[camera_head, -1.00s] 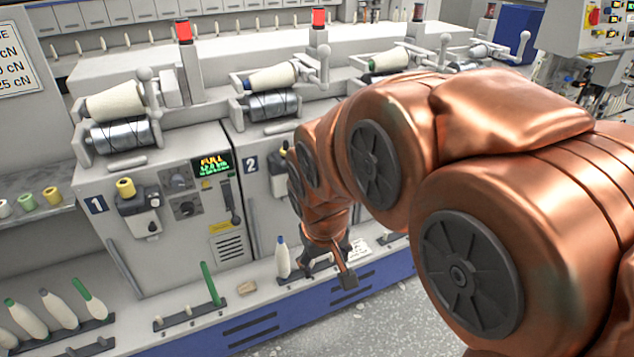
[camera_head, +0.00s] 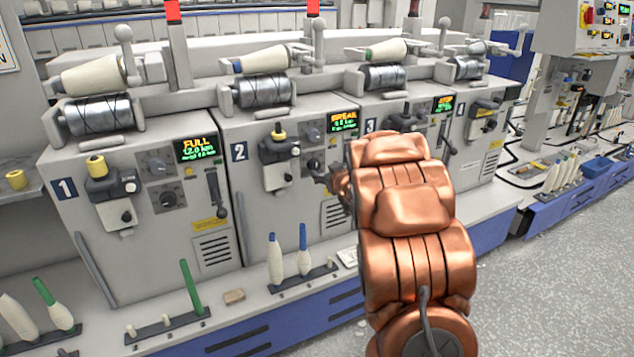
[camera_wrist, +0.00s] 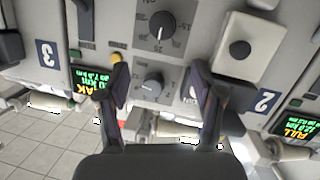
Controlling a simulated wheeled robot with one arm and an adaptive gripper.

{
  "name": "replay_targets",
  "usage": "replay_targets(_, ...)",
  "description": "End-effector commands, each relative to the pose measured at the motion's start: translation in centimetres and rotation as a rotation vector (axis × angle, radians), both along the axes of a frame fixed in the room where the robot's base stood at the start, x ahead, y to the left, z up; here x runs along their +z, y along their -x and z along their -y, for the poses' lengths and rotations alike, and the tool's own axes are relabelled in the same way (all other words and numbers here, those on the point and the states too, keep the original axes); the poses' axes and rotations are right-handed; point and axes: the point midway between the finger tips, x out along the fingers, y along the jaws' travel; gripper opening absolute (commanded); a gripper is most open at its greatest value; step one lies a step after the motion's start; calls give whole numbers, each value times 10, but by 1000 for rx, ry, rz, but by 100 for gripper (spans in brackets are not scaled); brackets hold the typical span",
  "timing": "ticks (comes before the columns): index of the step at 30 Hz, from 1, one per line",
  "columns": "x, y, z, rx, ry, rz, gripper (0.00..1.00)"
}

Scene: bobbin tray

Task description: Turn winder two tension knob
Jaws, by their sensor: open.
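Winder two (camera_head: 290,205) carries a "2" label (camera_head: 239,152) and a lit display (camera_head: 343,122) reading BREAK. Its panel has an upper dial knob (camera_head: 313,133) and a lower dial knob (camera_head: 313,163). In the wrist view the panel is upside down, with one dark pointer knob (camera_wrist: 161,25) at the top and another knob (camera_wrist: 152,87) between the fingers in the picture. I cannot read which is the tension knob. My gripper (camera_wrist: 158,76) is open and empty in front of the panel; it also shows in the head view (camera_head: 328,180), partly hidden by my arm.
Winder one (camera_head: 135,225) stands to the left, its display reading FULL. Upright bobbins (camera_head: 303,250) stand on the ledge below winder two. A yellow-topped device (camera_head: 279,150) sits left of the knobs. Open floor (camera_head: 560,265) lies at the right.

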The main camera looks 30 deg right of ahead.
Motion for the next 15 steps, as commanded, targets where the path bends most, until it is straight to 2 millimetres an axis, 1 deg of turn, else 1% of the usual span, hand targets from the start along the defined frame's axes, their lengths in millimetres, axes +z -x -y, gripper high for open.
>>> replay_targets(1, -20, -5, 7, 21, -1, 39, 67)
replay_targets(4, -33, -12, 13, 66, -2, 114, 67)
replay_targets(9, -41, -18, 18, 117, -6, 201, 67)
replay_targets(15, -40, -21, 18, 134, -6, 228, 67)
